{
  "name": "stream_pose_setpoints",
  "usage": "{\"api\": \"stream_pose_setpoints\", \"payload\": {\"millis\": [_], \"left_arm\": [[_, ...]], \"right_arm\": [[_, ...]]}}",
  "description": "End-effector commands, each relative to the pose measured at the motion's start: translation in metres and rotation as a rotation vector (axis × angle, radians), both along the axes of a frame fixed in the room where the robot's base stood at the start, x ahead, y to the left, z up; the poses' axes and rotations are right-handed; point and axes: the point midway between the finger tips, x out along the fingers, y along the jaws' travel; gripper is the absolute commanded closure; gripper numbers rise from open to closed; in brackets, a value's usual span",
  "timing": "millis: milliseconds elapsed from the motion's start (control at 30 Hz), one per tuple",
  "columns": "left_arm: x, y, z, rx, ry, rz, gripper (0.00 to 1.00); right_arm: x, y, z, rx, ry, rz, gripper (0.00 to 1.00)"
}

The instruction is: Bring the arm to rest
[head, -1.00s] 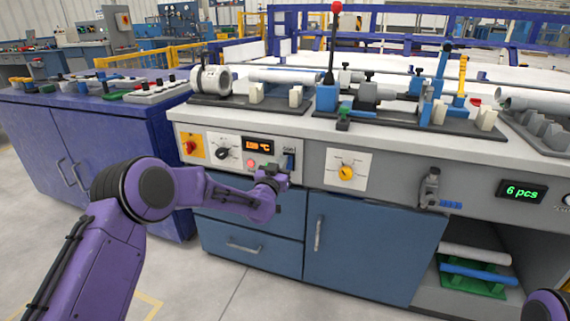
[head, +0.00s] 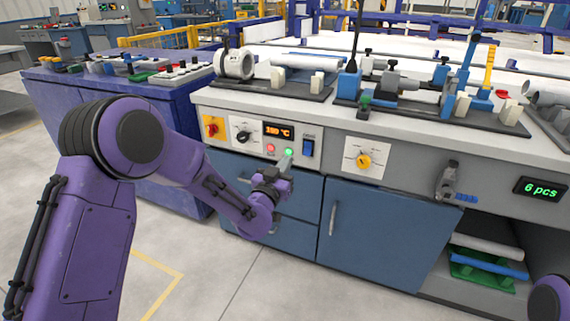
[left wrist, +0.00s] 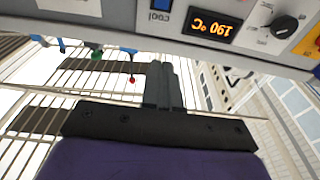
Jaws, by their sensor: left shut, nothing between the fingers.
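My left gripper (head: 284,164) is in front of the bench's control panel (head: 232,118), at the panel's lower edge. Its fingers are shut with nothing between them. In the left wrist view the closed grey fingers (left wrist: 163,86) stand together in the middle, apart from the panel, which shows upside down. My left arm (head: 130,140) reaches in from the left, bent at the elbow. A purple part of my right arm (head: 549,300) shows at the bottom right corner; its gripper is out of view.
The panel carries an orange temperature display (head: 278,131), a blue switch (head: 308,148), a red lamp (head: 270,149) and a lit green lamp (head: 288,153). Pipe fixtures (head: 400,85) stand on the worktop. Blue drawers and a door (head: 375,230) lie below. The floor in front is clear.

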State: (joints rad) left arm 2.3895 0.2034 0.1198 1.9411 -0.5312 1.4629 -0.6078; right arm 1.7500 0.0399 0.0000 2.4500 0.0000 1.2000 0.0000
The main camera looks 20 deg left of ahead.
Motion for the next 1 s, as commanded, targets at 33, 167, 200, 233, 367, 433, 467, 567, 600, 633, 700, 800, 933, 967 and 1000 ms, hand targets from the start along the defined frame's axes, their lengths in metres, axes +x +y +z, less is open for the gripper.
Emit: {"api": "stream_pose_setpoints", "payload": {"millis": [33, 167, 200, 233, 367, 433, 467, 567, 600, 633, 700, 800, 933, 967, 1000], "left_arm": [[0.000, 0.000, 0.000, 0.000, 0.000, 0.001, 1.00], [0.000, 0.001, 0.000, 0.000, 0.000, 0.001, 1.00], [0.000, 0.001, 0.000, 0.000, 0.000, 0.001, 1.00], [0.000, 0.001, 0.000, 0.000, 0.000, 0.001, 1.00], [0.000, 0.001, -0.002, -0.053, 0.012, -0.004, 1.00], [-0.013, 0.006, -0.030, -0.180, 0.110, 0.022, 1.00], [-0.023, 0.009, -0.049, -0.227, 0.166, 0.041, 1.00], [-0.067, 0.017, -0.126, -0.339, 0.374, 0.121, 1.00], [-0.089, 0.021, -0.157, -0.371, 0.456, 0.159, 1.00], [-0.107, 0.024, -0.178, -0.393, 0.516, 0.191, 1.00], [-0.152, 0.030, -0.224, -0.428, 0.651, 0.264, 1.00], [-0.219, 0.040, -0.274, -0.451, 0.825, 0.368, 1.00], [-0.296, 0.050, -0.315, -0.437, 1.001, 0.478, 1.00], [-0.313, 0.052, -0.321, -0.429, 1.038, 0.500, 1.00], [-0.333, 0.055, -0.329, -0.414, 1.082, 0.524, 1.00]], "right_arm": [[0.000, 0.000, 0.000, 0.000, 0.000, 0.000, 0.57], [0.000, 0.000, 0.000, 0.000, 0.000, 0.000, 0.57], [0.000, 0.000, 0.000, 0.000, 0.000, 0.000, 0.57], [0.000, 0.000, 0.000, 0.000, 0.000, 0.000, 0.57], [0.000, 0.000, 0.000, 0.000, 0.000, 0.000, 0.57], [0.000, 0.000, 0.000, 0.000, 0.000, 0.000, 0.57], [0.000, 0.000, 0.000, 0.000, 0.000, 0.000, 0.57], [0.000, 0.000, 0.000, 0.000, 0.000, 0.000, 0.57], [0.000, 0.000, 0.000, 0.000, 0.000, 0.000, 0.57], [0.000, 0.000, 0.000, 0.000, 0.000, 0.000, 0.57], [0.000, 0.000, 0.000, 0.000, 0.000, 0.000, 0.57], [0.000, 0.000, 0.000, 0.000, 0.000, 0.000, 0.57], [0.000, 0.000, 0.000, 0.000, 0.000, 0.000, 0.57], [0.000, 0.000, 0.000, 0.000, 0.000, 0.000, 0.57], [0.000, 0.000, 0.000, 0.000, 0.000, 0.000, 0.57]]}}
